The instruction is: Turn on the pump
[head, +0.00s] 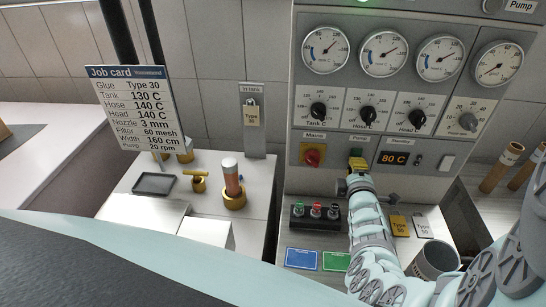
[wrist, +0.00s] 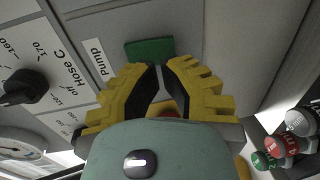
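The pump switch is a green rectangular button (wrist: 150,50) on the grey panel, beside a white "Pump" label (wrist: 97,58) in the wrist view. My gripper (wrist: 160,68) has yellow fingers with black pads. The fingertips are nearly together with a narrow slit between them, and nothing is seen held. They point at the panel just below the button; I cannot tell whether they touch it. In the head view my gripper (head: 356,165) is at the panel's middle and mostly covers the button.
The red mains knob (head: 313,156) is left of my gripper and an 80 C display (head: 394,158) is right. Dials (head: 366,113) and gauges (head: 384,53) sit above. A small button box (head: 315,214) and a grey cup (head: 437,260) stand below. A job card (head: 130,107) is at left.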

